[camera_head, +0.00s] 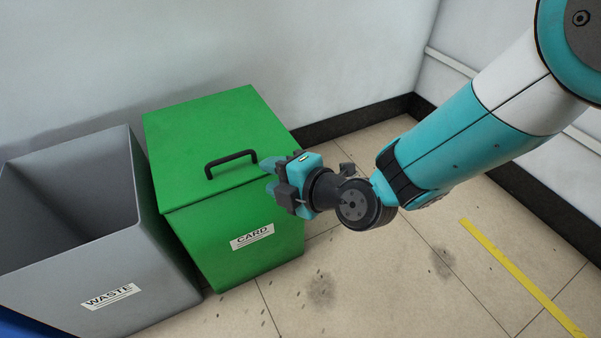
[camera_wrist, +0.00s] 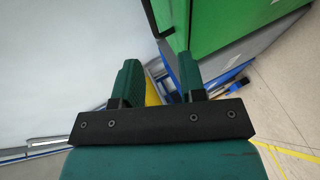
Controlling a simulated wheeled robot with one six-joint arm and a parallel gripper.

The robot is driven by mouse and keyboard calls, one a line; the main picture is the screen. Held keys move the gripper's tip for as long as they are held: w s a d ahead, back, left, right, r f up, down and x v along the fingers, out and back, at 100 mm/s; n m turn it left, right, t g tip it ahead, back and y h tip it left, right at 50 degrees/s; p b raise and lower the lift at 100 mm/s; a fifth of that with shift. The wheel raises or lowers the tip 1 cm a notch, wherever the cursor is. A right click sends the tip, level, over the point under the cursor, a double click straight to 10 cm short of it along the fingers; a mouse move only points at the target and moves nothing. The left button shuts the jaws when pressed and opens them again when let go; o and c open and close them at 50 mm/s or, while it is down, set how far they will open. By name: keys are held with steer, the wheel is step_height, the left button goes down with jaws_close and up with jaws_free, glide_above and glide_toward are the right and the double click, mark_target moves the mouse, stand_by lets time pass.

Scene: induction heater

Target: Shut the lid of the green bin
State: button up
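The green bin (camera_head: 245,248), labelled CARD, stands on the floor against the wall. Its green lid (camera_head: 205,125) lies flat over the top, with no visible gap at the front edge. A black handle (camera_head: 231,162) stands on the lid near its front edge. My gripper (camera_head: 268,176) is just right of the handle, by the lid's front right part; I cannot tell whether it touches the lid. In the wrist view, the two teal fingers (camera_wrist: 159,78) are apart with nothing between them. The green bin (camera_wrist: 222,25) shows there at the upper right.
An open grey bin (camera_head: 165,278) labelled WASTE stands close on the left of the green bin. A pale wall (camera_head: 300,55) with a dark skirting runs behind. The tiled floor (camera_head: 375,290) to the right is clear, with a yellow line (camera_head: 520,275) on it.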

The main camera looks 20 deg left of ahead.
steer(key=v, duration=0.6)
steer(key=shift+d+r, duration=0.15)
steer(key=shift+r, duration=0.05)
steer(key=d+r+m+g+h+p, duration=0.1)
steer(key=d+r+m+g+h, duration=0.15)
steer(key=d+r+m, duration=0.75)
steer(key=s+d+r+m+h+p, duration=0.1)
steer(key=s+d+r+m+h, duration=0.25)
steer(key=d+m, duration=0.5)
steer(key=s+d+r+m+h+p, duration=0.1)
steer(key=s+d+r+m+h, duration=0.25)
steer(key=d, duration=0.75)
step_height(320, 180, up, 37)
steer(key=s+m+p, duration=0.1)
steer(key=m+p, duration=0.1)
steer(key=p, duration=3.5)
steer(key=shift+s+f+m+g, duration=0.15)
steer(key=shift+f+m+g, duration=0.1)
steer(key=shift+m+g, duration=0.1)
